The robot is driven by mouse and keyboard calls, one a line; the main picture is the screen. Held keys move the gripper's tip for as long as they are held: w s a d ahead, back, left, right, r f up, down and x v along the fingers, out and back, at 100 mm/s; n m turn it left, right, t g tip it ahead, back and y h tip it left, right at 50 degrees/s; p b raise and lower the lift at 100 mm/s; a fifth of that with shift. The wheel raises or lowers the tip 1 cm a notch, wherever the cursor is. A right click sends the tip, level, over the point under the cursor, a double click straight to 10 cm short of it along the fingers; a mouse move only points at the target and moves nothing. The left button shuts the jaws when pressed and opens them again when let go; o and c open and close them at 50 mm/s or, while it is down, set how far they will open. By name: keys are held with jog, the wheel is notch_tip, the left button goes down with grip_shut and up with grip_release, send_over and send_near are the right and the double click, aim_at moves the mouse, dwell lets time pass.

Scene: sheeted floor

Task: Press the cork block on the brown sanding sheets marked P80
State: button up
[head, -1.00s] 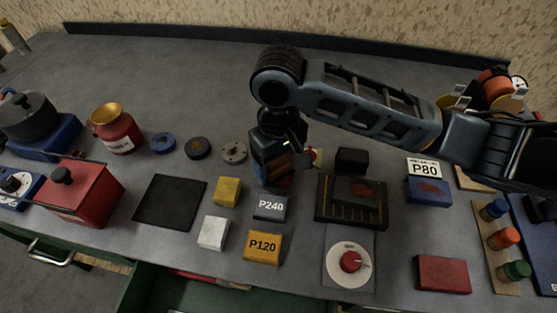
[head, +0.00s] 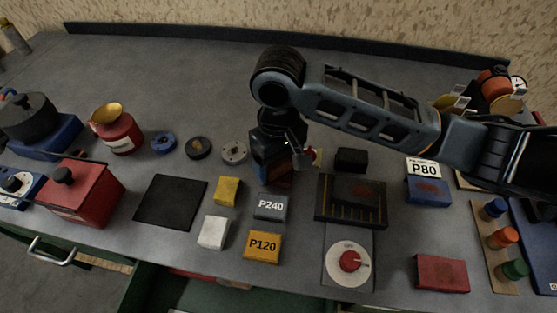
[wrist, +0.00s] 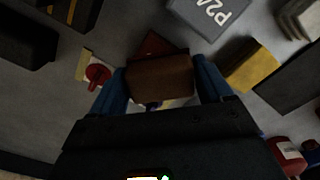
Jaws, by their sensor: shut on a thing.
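The P80 label (head: 423,167) stands behind a blue block (head: 428,190) with a brown oval patch on top, at the right in the head view. I cannot tell whether this patch is a sanding sheet. My gripper (head: 273,180) is left of it, over the middle of the table, behind the grey P240 block (head: 270,207). In the wrist view my gripper (wrist: 160,85) is shut on a brown block, the cork block (wrist: 160,77), held between its blue fingers. Whether the block touches anything below is hidden.
A black slatted tray (head: 325,205) and a dark block (head: 351,160) lie between my gripper and the P80 label. A small red knob (wrist: 97,72) is beside my gripper. The yellow P120 block (head: 262,246) and a dial (head: 349,264) are nearer the front. A red block (head: 441,273) lies front right.

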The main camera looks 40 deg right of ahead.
aim_at(279, 162)
jog(key=shift+r+p, duration=1.75)
jog(key=shift+r, duration=1.7)
